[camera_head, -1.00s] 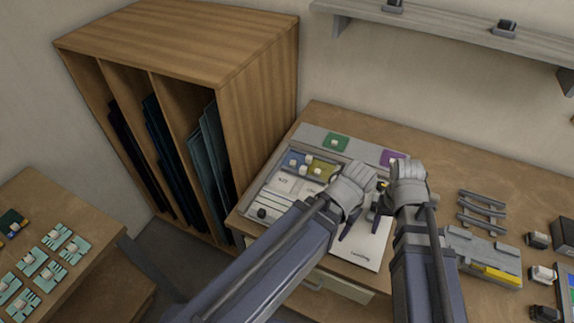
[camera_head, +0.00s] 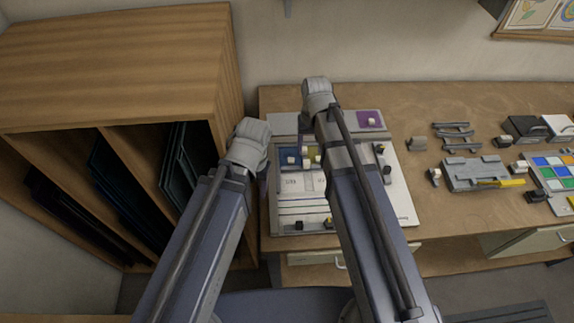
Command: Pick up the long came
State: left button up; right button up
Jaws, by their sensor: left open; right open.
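Several slim dark grey strips (camera_head: 456,135) lie in a small stack on the bench, right of centre. They look like cames, but I cannot tell which is the long one. My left arm reaches up from the bottom left to the left edge of the pale work board (camera_head: 412,190). My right arm crosses in front of the board's middle. Both arms are well left of the strips. The fingertips of both grippers are hidden behind my own arms, and nothing is visibly held.
A grey block with a yellow piece (camera_head: 480,174) sits below the strips. A palette of coloured squares (camera_head: 553,172) and dark boxes (camera_head: 524,128) stand further right. A wooden rack (camera_head: 120,60) with dark sheets borders the bench on the left. Bare bench (camera_head: 340,97) lies behind the board.

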aim_at(307, 161)
jog(key=shift+w+a, duration=0.15)
jog(key=shift+a, duration=0.15)
jog(key=shift+d+f+b, duration=0.1)
jog(key=shift+f+b, duration=0.45)
pick_arm(q)
jog(key=shift+a+f+b, duration=0.15)
jog(key=shift+f+b, duration=0.25)
jog(key=shift+f, duration=0.25)
jog(key=shift+a+f+b, duration=0.15)
jog(key=shift+f+b, duration=0.2)
jog(key=shift+f, duration=0.3)
pick_arm(e)
jog(key=shift+f, duration=0.75)
pick_arm(q)
jog(key=shift+f, duration=0.1)
pick_arm(e)
jog(key=shift+f, duration=0.1)
notch_tip(307, 161, down, 5)
jog(key=b, duration=0.5)
jog(key=shift+f, duration=0.1)
pick_arm(q)
notch_tip(307, 161, down, 5)
pick_arm(e)
grip_shut()
